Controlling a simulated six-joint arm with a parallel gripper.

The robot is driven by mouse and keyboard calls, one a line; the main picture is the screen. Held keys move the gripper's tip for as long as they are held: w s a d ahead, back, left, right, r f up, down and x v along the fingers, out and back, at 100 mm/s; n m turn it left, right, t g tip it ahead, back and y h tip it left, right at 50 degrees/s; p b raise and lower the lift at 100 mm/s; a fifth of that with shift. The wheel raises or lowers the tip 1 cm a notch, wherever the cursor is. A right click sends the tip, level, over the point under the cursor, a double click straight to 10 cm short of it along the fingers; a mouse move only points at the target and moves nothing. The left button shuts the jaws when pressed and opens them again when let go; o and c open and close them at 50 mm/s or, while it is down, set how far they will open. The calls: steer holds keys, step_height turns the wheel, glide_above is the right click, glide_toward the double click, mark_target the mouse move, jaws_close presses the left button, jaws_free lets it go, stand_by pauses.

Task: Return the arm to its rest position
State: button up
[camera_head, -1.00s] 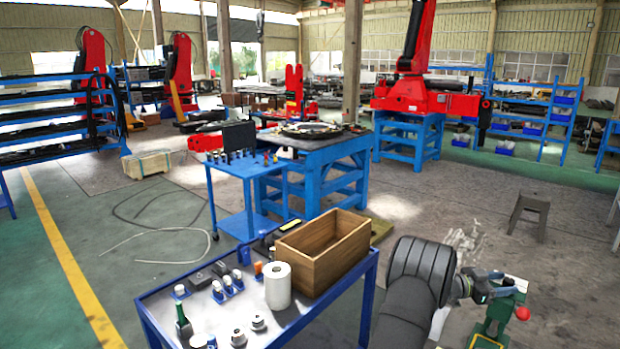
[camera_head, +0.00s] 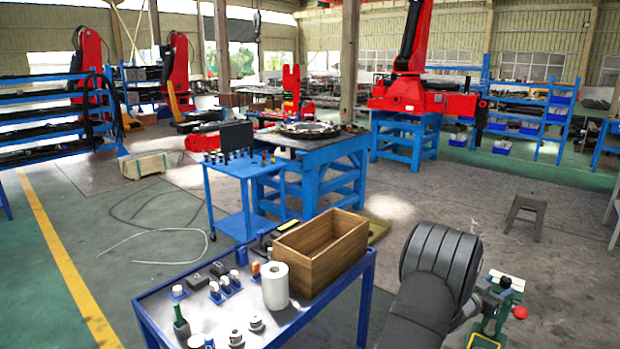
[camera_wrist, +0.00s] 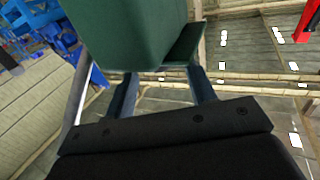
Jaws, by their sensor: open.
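My dark ribbed arm (camera_head: 440,262) is raised at the lower right in the head view, to the right of the blue-framed table. It hides most of my gripper there. In the wrist view my gripper (camera_wrist: 164,88) shows as two dark fingers, apart from each other. A dark green block-like shape (camera_wrist: 130,35) fills the top of the wrist view close behind the fingers; I cannot tell what it is.
A metal-topped table (camera_head: 312,318) holds an open wooden box (camera_head: 318,258), a white paper roll (camera_head: 275,286), a dark green bottle (camera_head: 181,322) and small parts. A green stand with a red knob (camera_head: 519,312) is close right of my arm. A stool (camera_head: 527,212) stands behind, on open floor.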

steer(key=shift+v, duration=2.55)
